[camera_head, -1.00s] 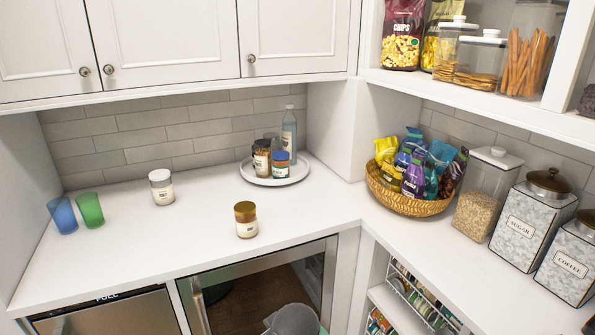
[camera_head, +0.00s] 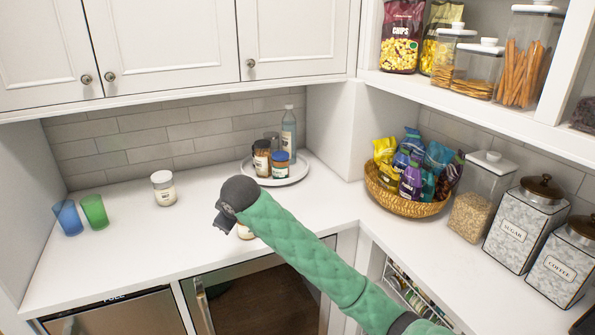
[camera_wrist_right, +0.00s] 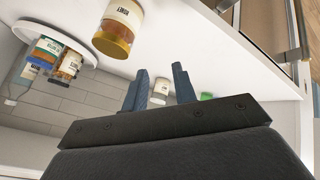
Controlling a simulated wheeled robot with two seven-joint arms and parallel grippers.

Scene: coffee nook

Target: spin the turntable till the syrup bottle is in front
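The white round turntable (camera_head: 297,177) stands on the counter in the back corner. A tall clear bluish bottle (camera_head: 288,132) stands at its back right. A dark-lidded jar (camera_head: 261,158) and a blue-lidded jar (camera_head: 280,166) stand at its front, with a greyish item partly hidden behind them. No label reads clearly, so I cannot tell which is syrup. The turntable also shows in the wrist view (camera_wrist_right: 84,42), upper left. My right gripper (camera_head: 226,218) is over the counter, left of and nearer than the turntable; the wrist view shows its fingers (camera_wrist_right: 161,86) apart and empty. My left gripper is not in view.
A gold-lidded jar (camera_wrist_right: 118,30) stands near my right gripper, mostly hidden by my arm in the head view. A white-lidded jar (camera_head: 164,188) and two cups, blue (camera_head: 68,217) and green (camera_head: 94,211), stand left. A snack basket (camera_head: 405,203) is right of the turntable.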

